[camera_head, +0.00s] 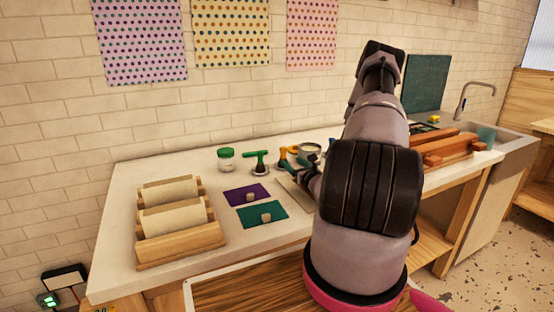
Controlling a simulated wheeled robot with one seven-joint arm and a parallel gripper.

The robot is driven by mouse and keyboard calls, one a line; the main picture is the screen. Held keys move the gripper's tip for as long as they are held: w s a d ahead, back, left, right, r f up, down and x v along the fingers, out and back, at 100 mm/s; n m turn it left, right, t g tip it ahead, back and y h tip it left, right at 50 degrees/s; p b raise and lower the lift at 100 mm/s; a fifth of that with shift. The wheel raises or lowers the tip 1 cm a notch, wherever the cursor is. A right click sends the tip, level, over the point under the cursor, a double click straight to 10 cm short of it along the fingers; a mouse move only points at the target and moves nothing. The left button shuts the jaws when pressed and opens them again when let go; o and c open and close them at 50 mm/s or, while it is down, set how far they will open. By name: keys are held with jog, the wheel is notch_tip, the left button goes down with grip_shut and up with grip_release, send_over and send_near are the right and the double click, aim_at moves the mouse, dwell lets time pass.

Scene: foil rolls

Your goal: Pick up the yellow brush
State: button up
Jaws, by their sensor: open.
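A small yellow-orange upright tool (283,158), which may be the yellow brush, stands on the white worktop (130,200) near its middle, just right of a green-handled tool (257,160). It is too small to make out bristles. A small yellow item (434,119) also sits at the far right near the sink. My gripper (303,172) is a dark shape low over the worktop, just right of and in front of the yellow-orange tool, apparently open and holding nothing I can see. My own arm hides much of it and the worktop behind.
A wooden rack with pale rolls (180,246) stands at the left. Purple (247,194) and green (262,215) sheets, each with a small block, lie in front. A green-lidded jar (226,159) stands behind. Orange-brown wooden pieces (450,148) lie at the right, before the sink.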

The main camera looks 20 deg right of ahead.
aim_at(285, 153)
jog(key=w, duration=0.4)
jog(key=shift+w+a+r, duration=0.1)
jog(key=shift+w, duration=0.15)
jog(key=shift+w+d+r, duration=0.1)
jog(key=shift+w+d, duration=0.05)
jog(key=shift+w, duration=1.15)
jog(key=shift+w+d+r, duration=0.1)
jog(key=shift+w, duration=1.2)
grip_shut()
